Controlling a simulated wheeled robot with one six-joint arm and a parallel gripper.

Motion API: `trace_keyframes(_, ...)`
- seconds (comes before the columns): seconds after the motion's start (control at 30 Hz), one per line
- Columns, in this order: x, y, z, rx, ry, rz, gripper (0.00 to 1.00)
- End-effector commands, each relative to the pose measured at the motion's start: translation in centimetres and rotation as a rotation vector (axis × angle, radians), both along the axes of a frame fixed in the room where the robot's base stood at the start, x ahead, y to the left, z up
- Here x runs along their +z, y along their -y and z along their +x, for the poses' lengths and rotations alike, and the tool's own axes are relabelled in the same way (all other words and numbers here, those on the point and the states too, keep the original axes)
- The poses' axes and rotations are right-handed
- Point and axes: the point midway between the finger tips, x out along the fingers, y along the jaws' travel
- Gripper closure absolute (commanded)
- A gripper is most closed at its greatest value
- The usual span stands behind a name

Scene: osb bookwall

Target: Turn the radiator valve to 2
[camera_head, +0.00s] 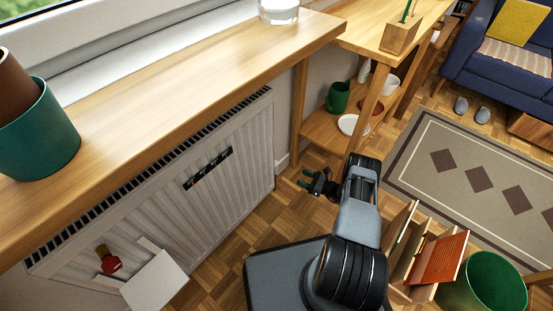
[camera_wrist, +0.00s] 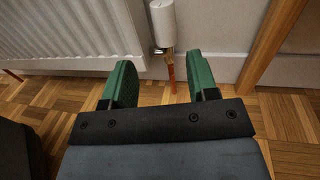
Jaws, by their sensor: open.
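The radiator valve (camera_wrist: 163,22) is a white upright cylinder in the wrist view, at the right end of the white radiator (camera_wrist: 70,32). A copper-coloured pipe (camera_wrist: 171,72) runs down below it. In the head view my gripper (camera_head: 307,180) is right of the radiator (camera_head: 160,205); I cannot make out the valve there.
A wooden sill (camera_head: 180,90) overhangs the radiator, bearing a teal pot (camera_head: 45,135) and a glass (camera_head: 278,10). A wooden table leg (camera_wrist: 272,42) stands right of the valve. A magazine rack (camera_head: 405,250) and green bin (camera_head: 485,285) stand at right.

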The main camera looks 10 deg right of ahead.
Motion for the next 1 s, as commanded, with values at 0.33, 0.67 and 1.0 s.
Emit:
trace_keyframes(0.33,-0.3,-3.4,3.5,-0.013,0.001,0.001,0.46)
trace_keyframes(0.67,-0.3,-7.5,7.3,-0.014,0.001,0.001,0.46)
trace_keyframes(1.0,-0.2,-9.3,8.9,-0.014,-0.001,0.000,0.46)
